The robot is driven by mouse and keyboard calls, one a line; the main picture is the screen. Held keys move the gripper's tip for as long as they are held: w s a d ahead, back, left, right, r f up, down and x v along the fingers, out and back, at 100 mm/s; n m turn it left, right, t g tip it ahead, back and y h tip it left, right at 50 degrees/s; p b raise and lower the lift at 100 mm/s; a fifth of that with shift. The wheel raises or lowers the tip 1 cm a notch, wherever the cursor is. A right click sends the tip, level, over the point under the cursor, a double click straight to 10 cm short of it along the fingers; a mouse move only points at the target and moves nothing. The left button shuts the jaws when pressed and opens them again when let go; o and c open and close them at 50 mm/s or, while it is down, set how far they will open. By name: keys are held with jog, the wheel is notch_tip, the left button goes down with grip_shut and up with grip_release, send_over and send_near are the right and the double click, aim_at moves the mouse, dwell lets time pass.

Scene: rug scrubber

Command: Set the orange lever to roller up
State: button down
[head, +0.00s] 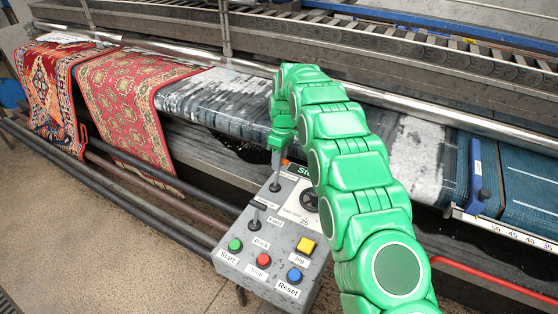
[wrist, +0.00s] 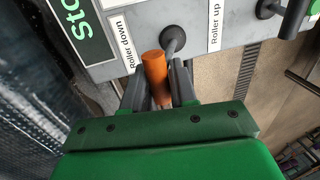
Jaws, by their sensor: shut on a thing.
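The orange lever (wrist: 155,72) stands on the grey control box (wrist: 190,25), with a dark base where it meets the panel. In the wrist view the "Roller down" label (wrist: 124,42) is on its left and the "Roller up" label (wrist: 215,25) on its right. The handle leans somewhat to the left, toward "Roller down". My gripper (wrist: 160,92) is shut on the orange handle, one dark finger on each side. In the head view my gripper (head: 277,150) reaches down to the far side of the control box (head: 235,265), and mostly hides the handle.
A black-handled lever (head: 257,212) stands nearer on the box. Green (head: 235,245), red (head: 263,260), blue (head: 294,275) and yellow (head: 306,245) buttons and a dark dial (head: 309,199) are close by. The machine with red rugs (head: 130,90) runs behind; the floor at left is clear.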

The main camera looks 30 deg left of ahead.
jog(key=shift+s+r, duration=0.1)
jog(key=shift+r, duration=0.1)
dwell(0.4)
jog(key=shift+s+t, duration=0.1)
jog(key=shift+t, duration=0.2)
jog(key=shift+s+r+t, duration=0.25)
jog(key=shift+s+t, duration=0.35)
jog(key=shift+t, duration=0.2)
jog(key=shift+s+f+t, duration=0.2)
jog(key=shift+s+t, duration=2.55)
jog(key=shift+t, duration=0.55)
jog(key=shift+s+f, duration=0.2)
jog(key=shift+s, duration=0.3)
jog(key=shift+s+f, duration=0.1)
jog(key=shift+s, duration=0.05)
jog(key=c, duration=1.1)
grip_release()
jog(key=shift+o, duration=0.2)
